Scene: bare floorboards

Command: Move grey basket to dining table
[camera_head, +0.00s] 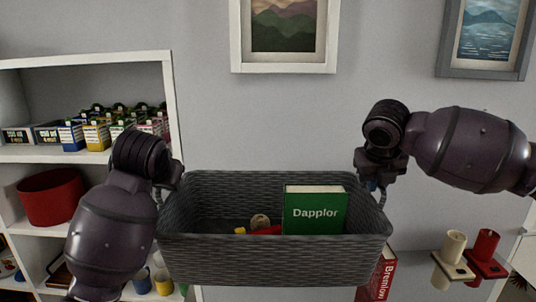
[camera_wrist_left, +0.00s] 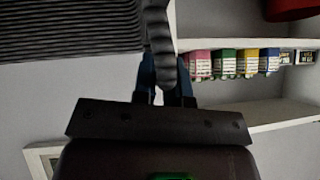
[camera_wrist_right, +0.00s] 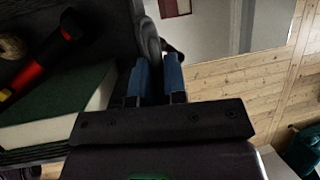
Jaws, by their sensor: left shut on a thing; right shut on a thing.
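The grey woven basket (camera_head: 275,262) hangs between my two arms in the head view, in front of the wall. It holds a green book marked "Dapplor" (camera_head: 314,212), a red thing and a small round tan thing. My left gripper (camera_wrist_left: 167,82) is shut on a basket handle at the left end; the basket's side shows in the left wrist view (camera_wrist_left: 70,30). My right gripper (camera_wrist_right: 158,75) is shut on the handle at the right end. The right fingertips are partly hidden in the head view. No dining table is in view.
A white shelf unit (camera_head: 85,155) stands at the left with cartons (camera_head: 98,132) and a red bowl (camera_head: 52,196). A red book (camera_head: 380,275) shows behind the basket's lower right. Candle holders (camera_head: 468,262) are at the right. Framed pictures (camera_head: 283,66) hang above. Wooden floor (camera_wrist_right: 235,85) shows in the right wrist view.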

